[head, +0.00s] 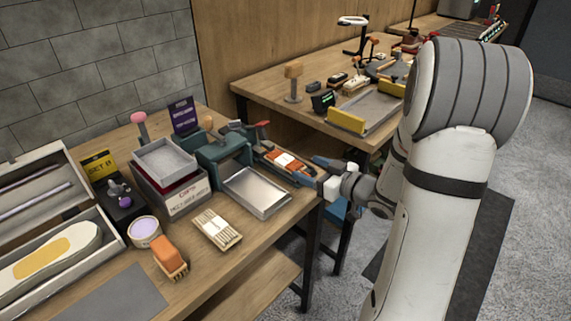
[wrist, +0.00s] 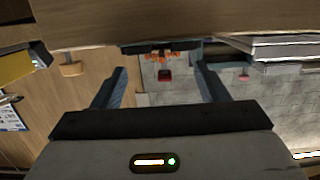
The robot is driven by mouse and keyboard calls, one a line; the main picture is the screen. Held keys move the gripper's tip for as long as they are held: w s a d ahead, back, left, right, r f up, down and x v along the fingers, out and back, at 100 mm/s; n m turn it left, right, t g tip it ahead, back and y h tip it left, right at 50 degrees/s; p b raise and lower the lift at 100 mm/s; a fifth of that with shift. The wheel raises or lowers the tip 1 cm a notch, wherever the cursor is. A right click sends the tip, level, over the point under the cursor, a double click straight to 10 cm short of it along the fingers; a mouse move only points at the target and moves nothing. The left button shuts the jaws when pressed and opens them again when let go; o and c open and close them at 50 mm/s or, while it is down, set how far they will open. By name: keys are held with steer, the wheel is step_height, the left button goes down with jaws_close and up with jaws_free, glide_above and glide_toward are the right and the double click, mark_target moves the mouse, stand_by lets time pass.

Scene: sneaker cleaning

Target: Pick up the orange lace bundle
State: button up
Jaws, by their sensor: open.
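The orange lace bundle (head: 287,160), with a pale band around it, lies in a dark shallow holder at the right end of the near workbench. In the wrist view, which looks upside down, orange strands (wrist: 168,57) show under the wooden bench edge, between and beyond my fingers. My gripper (head: 322,170) is just right of the holder, at about bench height, partly hidden by its own wrist. In the wrist view my gripper (wrist: 161,70) has its two blue fingers spread wide with nothing held between them.
A metal tray (head: 256,208) lies in front of the holder, and a teal clamp-like device (head: 222,150) stands to its left. A red-topped tool (head: 262,127) stands behind. A second workbench (head: 262,88) with many items is at the back. Grey floor lies right of the benches.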

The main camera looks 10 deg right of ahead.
mark_target(284, 158)
steer(key=x, duration=0.7)
steer(key=shift+s+a, duration=0.1)
steer(key=shift+a, duration=0.05)
steer(key=shift+c, duration=0.4)
steer(key=c, duration=0.9)
steer(key=shift+r, duration=0.1)
steer(key=shift+c, duration=0.2)
